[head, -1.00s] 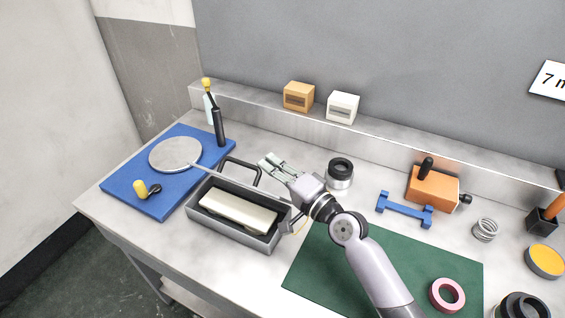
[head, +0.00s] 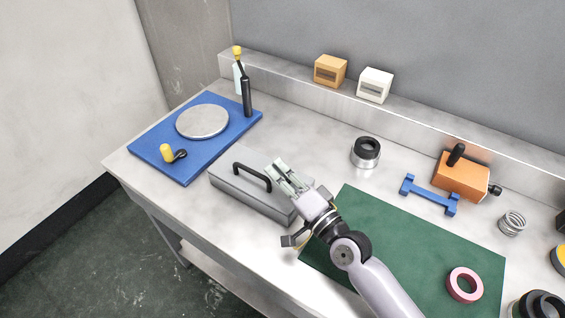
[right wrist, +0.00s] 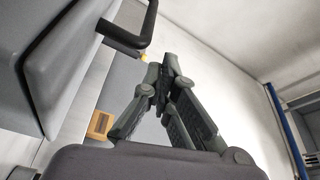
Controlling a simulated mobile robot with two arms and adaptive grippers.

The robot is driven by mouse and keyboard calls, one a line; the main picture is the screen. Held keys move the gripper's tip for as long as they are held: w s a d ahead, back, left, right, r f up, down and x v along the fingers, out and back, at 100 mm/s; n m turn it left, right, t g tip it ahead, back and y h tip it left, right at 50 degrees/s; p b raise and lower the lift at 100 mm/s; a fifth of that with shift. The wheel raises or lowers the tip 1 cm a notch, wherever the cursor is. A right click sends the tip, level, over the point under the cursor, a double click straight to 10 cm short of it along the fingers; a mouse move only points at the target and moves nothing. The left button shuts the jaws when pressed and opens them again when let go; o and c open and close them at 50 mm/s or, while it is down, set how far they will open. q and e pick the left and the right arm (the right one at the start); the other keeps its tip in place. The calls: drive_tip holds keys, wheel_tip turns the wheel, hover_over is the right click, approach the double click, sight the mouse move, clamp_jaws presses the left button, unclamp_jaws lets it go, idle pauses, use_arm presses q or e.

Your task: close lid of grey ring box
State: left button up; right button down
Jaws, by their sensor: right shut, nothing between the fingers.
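The grey ring box (head: 245,195) stands on the bench in the head view, left of the green mat. Its lid is down over the box, with the black handle (head: 252,173) on top. The box's inside is hidden. My right gripper (head: 279,171) is shut and empty, just above or beside the lid's right end; I cannot tell whether it touches. In the right wrist view, the shut fingers (right wrist: 165,75) are beside the grey box (right wrist: 60,60) and its black handle (right wrist: 140,40). My left gripper is not in view.
A blue board (head: 215,146) with a grey disc (head: 202,121) lies at the left. A black-and-silver ring part (head: 366,152) stands behind the green mat (head: 420,235). A pink ring (head: 464,285) lies on the mat. The bench's front edge is close to the box.

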drive_tip(key=shift+s+a+f, duration=0.15)
drive_tip(key=shift+s+f, duration=0.1)
drive_tip(key=shift+f, duration=0.1)
idle(0.4)
drive_tip(key=d+r+p, duration=0.2)
drive_tip(key=shift+s+r+p, duration=0.3)
drive_tip(key=s+d+f+b, duration=0.2)
drive_tip(key=s+d, duration=0.2)
drive_tip(key=d, duration=0.2)
drive_tip(key=shift+s+b, duration=0.3)
drive_tip(key=shift+b, duration=0.05)
